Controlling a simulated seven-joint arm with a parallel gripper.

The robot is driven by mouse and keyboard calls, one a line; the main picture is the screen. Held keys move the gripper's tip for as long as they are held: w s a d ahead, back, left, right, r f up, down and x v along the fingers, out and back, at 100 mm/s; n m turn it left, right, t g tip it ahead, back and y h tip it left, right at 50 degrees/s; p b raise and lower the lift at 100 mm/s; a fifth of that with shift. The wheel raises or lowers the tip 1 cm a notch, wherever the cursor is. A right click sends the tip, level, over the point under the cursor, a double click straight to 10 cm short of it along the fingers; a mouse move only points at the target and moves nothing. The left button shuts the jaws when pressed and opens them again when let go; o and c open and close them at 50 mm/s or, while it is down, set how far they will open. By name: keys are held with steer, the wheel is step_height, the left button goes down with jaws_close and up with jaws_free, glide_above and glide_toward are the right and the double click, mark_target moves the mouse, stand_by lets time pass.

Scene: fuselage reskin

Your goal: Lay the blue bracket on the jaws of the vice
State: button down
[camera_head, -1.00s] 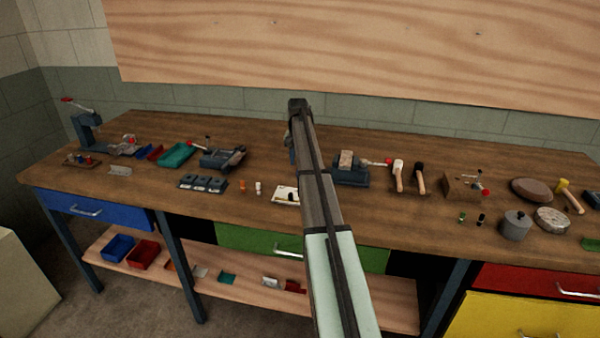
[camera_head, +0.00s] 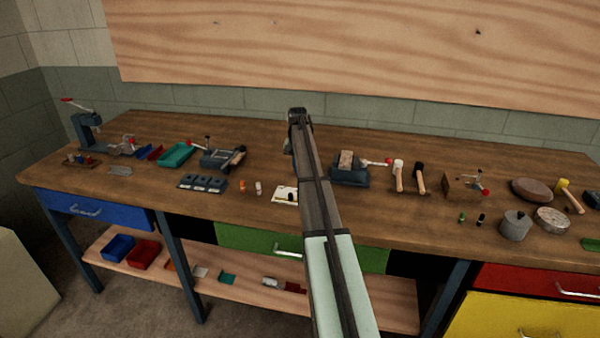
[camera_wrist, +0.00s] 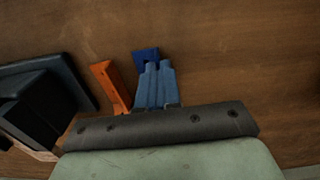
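The blue bracket (camera_wrist: 140,54) is a small dark blue piece at the fingertips in the wrist view; the fingers hide part of it. My gripper (camera_wrist: 158,66) has its two blue-grey fingers close together on the bracket. I cannot tell whether the bracket touches the bench. In the head view my arm hides the bracket and most of the gripper. Left of the arm stands a low blue-grey device (camera_head: 218,158) that looks like a vice, with a red-tipped lever. Right of the arm is another blue-grey device (camera_head: 350,178) bearing a wooden block. I cannot tell for sure which is the vice.
An orange piece (camera_wrist: 108,82) is close beside the fingers in the wrist view, and a black object (camera_wrist: 60,80) is at left. On the bench (camera_head: 250,205) are a green tray (camera_head: 176,154), a dark three-part block (camera_head: 202,183), a white plate (camera_head: 283,195) and two mallets (camera_head: 399,178).

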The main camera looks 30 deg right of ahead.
stand_by(0.3)
step_height(320, 180, up, 10)
steer(key=s+d+r, duration=0.4)
steer(key=s+d, duration=0.7)
steer(key=shift+s+d+r, duration=0.3)
steer(key=shift+d, duration=0.1)
steer(key=shift+f, duration=0.1)
steer(key=shift+f, duration=2.75)
steer(key=shift+f, duration=0.65)
